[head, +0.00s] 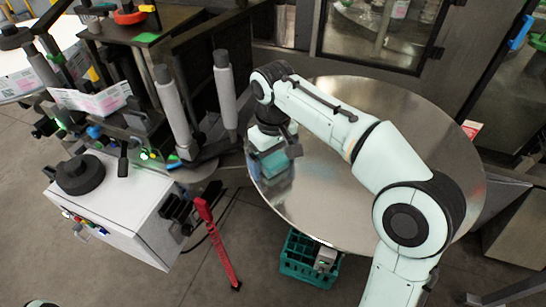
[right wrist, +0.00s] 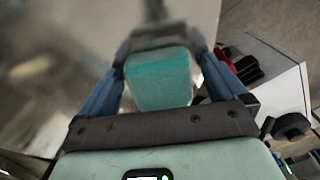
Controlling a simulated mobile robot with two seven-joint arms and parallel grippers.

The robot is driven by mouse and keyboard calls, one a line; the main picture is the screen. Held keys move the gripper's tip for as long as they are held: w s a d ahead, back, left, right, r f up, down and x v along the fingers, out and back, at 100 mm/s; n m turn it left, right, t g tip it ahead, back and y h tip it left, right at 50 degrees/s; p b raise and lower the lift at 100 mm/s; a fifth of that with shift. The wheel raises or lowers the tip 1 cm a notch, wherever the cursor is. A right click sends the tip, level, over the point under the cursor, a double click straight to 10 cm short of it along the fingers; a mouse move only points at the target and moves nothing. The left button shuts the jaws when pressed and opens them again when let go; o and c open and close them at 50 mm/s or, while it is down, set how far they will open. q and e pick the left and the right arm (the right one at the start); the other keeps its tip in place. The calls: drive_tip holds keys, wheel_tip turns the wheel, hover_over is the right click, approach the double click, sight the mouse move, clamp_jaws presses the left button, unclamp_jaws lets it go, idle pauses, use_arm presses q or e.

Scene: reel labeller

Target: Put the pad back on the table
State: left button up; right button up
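The pad (head: 272,163) is a teal block at the left part of the round, shiny steel table (head: 330,205). My right gripper (head: 274,150) points down over it, with the pad between its fingers. In the right wrist view the pad (right wrist: 160,82) has a grey band at its far end, and the two blue-grey fingers (right wrist: 160,65) close in on its sides. The gripper looks shut on the pad. The pad is low over the table, its reflection just below; I cannot tell whether it touches. My left gripper is not in view.
A labelling machine with upright grey rollers (head: 172,110) and a white cabinet (head: 135,205) stands left of the table. A teal crate (head: 300,262) is on the floor under the front edge, and a red stand (head: 218,245) is nearby. The rest of the tabletop is clear.

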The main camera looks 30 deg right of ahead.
sight(271, 158)
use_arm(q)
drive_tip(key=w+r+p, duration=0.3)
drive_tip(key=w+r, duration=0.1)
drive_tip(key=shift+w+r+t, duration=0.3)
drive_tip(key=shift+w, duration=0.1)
use_arm(e)
wheel_tip(271, 158, up, 14)
drive_tip(key=shift+a+f, duration=0.15)
drive_tip(key=shift+f, duration=0.05)
